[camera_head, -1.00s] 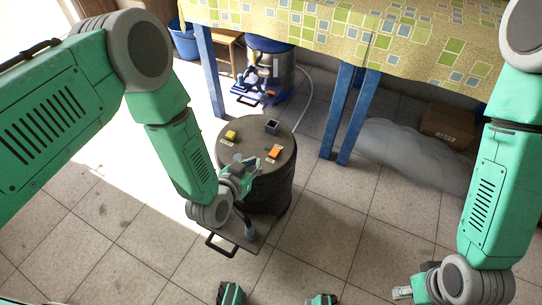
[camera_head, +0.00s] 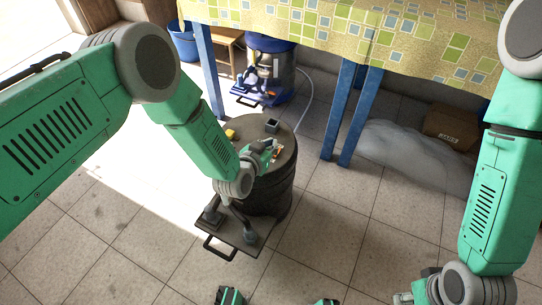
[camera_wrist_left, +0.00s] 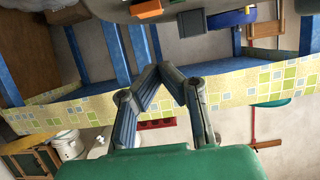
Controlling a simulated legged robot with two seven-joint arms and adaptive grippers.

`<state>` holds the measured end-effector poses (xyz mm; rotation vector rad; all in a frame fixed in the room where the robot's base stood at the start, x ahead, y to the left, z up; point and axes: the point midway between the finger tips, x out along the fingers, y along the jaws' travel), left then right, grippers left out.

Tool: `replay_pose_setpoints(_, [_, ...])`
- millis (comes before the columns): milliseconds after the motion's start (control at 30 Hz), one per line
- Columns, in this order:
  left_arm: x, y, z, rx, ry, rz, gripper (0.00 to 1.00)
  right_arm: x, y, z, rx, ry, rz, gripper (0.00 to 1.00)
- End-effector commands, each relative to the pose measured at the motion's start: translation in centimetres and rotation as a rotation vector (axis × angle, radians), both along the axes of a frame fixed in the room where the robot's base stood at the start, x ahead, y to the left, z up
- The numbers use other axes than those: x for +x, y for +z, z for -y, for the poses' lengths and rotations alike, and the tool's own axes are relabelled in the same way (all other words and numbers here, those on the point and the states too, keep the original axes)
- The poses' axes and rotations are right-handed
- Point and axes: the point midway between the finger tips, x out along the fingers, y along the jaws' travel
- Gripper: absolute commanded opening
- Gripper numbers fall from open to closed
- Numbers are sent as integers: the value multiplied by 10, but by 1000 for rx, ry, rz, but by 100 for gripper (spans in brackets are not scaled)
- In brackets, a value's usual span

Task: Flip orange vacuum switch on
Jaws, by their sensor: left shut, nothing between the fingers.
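The orange switch also shows at the top edge of the left wrist view (camera_wrist_left: 146,8), apart from the fingertips there. My left gripper is shut and empty, its fingertips (camera_wrist_left: 160,68) together. I cannot tell whether it touches the switch in the head view. My right gripper (camera_head: 408,296) is at the bottom right, far from the drum, its fingers too small to judge.
A yellow switch (camera_head: 231,134) and a dark box-like switch (camera_head: 272,125) share the drum top. A dark plate with a handle (camera_head: 232,238) juts out in front. A blue and steel vacuum (camera_head: 270,65) stands under the cloth-covered table (camera_head: 370,30).

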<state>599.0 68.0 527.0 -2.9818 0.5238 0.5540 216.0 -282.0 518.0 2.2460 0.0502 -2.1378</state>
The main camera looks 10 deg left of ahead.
Motion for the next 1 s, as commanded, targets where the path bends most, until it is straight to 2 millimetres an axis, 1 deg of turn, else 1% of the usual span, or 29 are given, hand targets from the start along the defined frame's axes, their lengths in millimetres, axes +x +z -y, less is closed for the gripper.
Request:
replay_pose_setpoints(33, [9, -6, 3, -1, 0, 2, 0, 0, -7, 0, 0, 0, 0, 40])
replay_pose_setpoints(100, [3, -22, 2, 0, 0, -4, 0, 0, -12, 0, 0, 0, 0, 40])
replay_pose_setpoints(200, [2, -33, 1, 1, -1, -3, 0, 0, -16, 0, 0, 0, 0, 40])
replay_pose_setpoints(300, [2, -39, 1, 1, -1, 0, 0, 0, -19, 0, 0, 0, 0, 40])
replay_pose_setpoints(733, [1, -43, 0, 0, 0, 0, 0, 0, -19, 0, 0, 0, 0, 40])
replay_pose_setpoints(833, [-2, -52, 0, 0, -1, -2, 0, 0, -25, 0, 0, 0, 0, 40])
replay_pose_setpoints(1000, [-1, -50, 0, 0, -1, -4, 0, 0, -23, 0, 0, 0, 0, 40])
